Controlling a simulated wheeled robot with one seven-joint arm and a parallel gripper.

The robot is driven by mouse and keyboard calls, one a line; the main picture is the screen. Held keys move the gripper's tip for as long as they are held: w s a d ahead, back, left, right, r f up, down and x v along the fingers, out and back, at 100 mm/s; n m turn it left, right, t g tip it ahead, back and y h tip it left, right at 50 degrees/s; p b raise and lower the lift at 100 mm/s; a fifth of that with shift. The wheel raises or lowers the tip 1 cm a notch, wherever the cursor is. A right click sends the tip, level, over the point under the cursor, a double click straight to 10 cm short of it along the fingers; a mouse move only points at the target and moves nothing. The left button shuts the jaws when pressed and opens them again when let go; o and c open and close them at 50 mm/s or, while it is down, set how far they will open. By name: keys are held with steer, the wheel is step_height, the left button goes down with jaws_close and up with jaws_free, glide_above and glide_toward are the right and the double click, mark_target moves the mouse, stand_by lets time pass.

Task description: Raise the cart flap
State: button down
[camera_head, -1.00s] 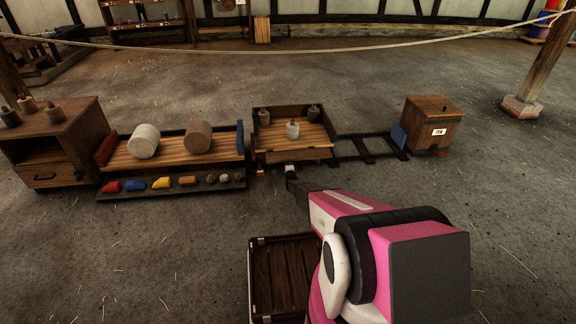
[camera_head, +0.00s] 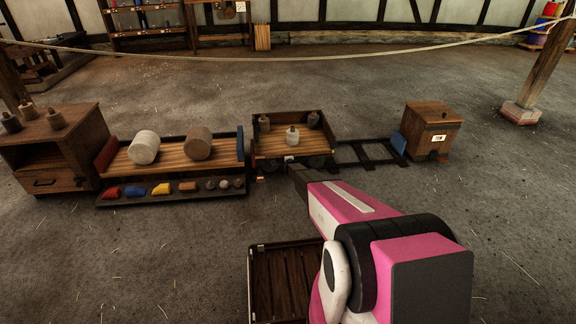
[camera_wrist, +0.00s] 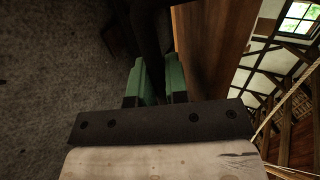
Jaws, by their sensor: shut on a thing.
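The small wooden cart (camera_head: 257,120) stands on dark rails at mid-picture, with slatted deck and low walls. Its flap (camera_head: 312,152) is on the side facing me, lifted off hanging and roughly level with the deck; the exact angle is hard to tell. A small pale handle (camera_head: 289,158) shows at its edge. My gripper (camera_head: 294,168) reaches this edge from below and is shut there. In the wrist view its green fingers (camera_wrist: 158,82) stand beside a wooden panel (camera_wrist: 212,45); what lies between them is dark and mostly hidden.
Several weights (camera_head: 292,135) stand on the cart deck. A slatted bench with two rollers (camera_head: 198,143) adjoins on the left. A bin (camera_head: 432,128) stands past the rails on the right. A slatted crate (camera_head: 285,282) lies near my arm. A rope (camera_head: 300,60) hangs across behind.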

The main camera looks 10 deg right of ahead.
steer(key=shift+w+r+g, duration=0.35)
steer(key=shift+r+g, duration=0.3)
steer(key=shift+g, duration=0.15)
steer(key=shift+w+r+g, duration=0.8)
steer(key=shift+r+g, duration=0.1)
steer(key=shift+g, duration=0.3)
steer(key=w+r+g, duration=0.1)
steer(key=g, duration=0.1)
steer(key=w+r+g, duration=0.1)
steer(key=w+g, duration=0.1)
steer(key=g, duration=0.1)
steer(key=shift+a, duration=0.1)
steer(key=shift+w+r, duration=0.2)
steer(key=shift+w, duration=0.35)
steer(key=c, duration=1.4)
jaws_free()
steer(key=shift+r, duration=0.2)
